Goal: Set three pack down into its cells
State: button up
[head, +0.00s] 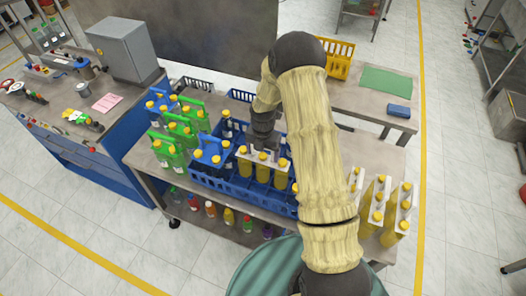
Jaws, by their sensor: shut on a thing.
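My gripper (263,146) is shut on the white carrier of a three pack (262,171) of yellow bottles with yellow caps. The pack is upright, over or partly inside the cells of the blue crate (235,193). I cannot tell whether its bottles touch the cell floor. A blue carrier pack (211,157) with yellow-capped bottles stands in the left part of the crate. Dark bottles (227,126) show in its back left. My arm hides the crate's right part.
Green carrier packs (178,130) and another blue pack (158,104) stand left of the crate. Several white-carrier yellow packs (377,205) stand at the table's right. A yellow crate (339,58) and a green mat (387,80) are on the back table. Small bottles line a lower shelf (215,225).

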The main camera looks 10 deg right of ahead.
jog(key=shift+f, duration=0.25)
jog(key=o, duration=1.7)
jog(key=shift+r, duration=0.1)
notch_tip(320, 180, up, 17)
jog(key=b, duration=0.4)
jog(key=shift+r, duration=0.15)
